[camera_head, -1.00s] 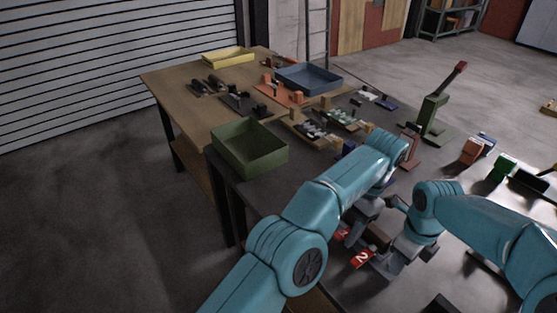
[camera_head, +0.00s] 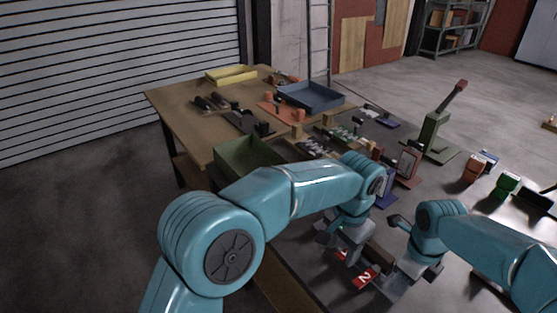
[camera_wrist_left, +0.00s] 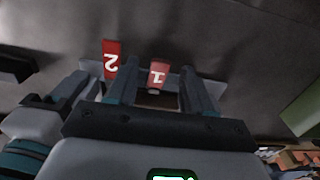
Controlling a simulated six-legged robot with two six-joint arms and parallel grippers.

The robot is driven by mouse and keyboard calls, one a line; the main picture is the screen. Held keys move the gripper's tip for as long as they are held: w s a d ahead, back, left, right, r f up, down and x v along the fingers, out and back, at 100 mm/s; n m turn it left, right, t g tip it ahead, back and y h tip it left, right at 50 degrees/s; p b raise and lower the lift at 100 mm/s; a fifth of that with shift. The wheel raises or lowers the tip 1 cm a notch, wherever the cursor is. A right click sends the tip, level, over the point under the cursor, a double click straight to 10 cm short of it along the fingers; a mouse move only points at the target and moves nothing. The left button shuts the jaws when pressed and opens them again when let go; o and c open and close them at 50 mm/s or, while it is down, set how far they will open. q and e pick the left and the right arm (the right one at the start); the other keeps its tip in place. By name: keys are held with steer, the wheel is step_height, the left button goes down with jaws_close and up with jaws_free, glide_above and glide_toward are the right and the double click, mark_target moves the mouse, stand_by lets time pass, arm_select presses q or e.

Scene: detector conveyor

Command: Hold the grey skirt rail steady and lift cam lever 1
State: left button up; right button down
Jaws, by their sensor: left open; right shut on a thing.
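Cam lever 1 (camera_wrist_left: 158,74) is a red tab marked 1. In the left wrist view it lies between the two fingers of my open left gripper (camera_wrist_left: 157,88). Cam lever 2 (camera_wrist_left: 112,50), a similar red tab, stands to its left and also shows in the head view (camera_head: 365,277). The grey skirt rail (camera_wrist_left: 210,86) runs behind and below the levers. My right gripper (camera_wrist_left: 78,85) is shut on the rail near its lever 2 end. In the head view my left gripper (camera_head: 345,246) hangs over the lever 1 side and mostly hides that lever.
A green bin (camera_head: 245,155), a blue tray (camera_head: 312,97) and a yellow tray (camera_head: 231,74) sit on the bench. A green lever press (camera_head: 432,130) stands farther back. Several small fixtures are close behind my left wrist.

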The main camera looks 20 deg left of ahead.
mark_target(341, 256)
arm_select(q)
step_height(341, 256, up, 9)
steer(key=w+a+n+t, duration=0.1)
steer(key=w+a+n, duration=0.2)
steer(key=a, duration=0.6)
steer(key=w+a+n+t, duration=0.1)
steer(key=w+a+n, duration=0.1)
steer(key=a+n, duration=0.3)
steer(key=w+a+r+n+t, duration=0.1)
steer(key=a+n, duration=0.4)
steer(key=a, duration=0.7)
steer(key=w+t, duration=0.1)
steer(key=w, duration=0.1)
steer(key=shift+w+a+y, duration=0.35)
steer(key=shift+a+y, duration=0.05)
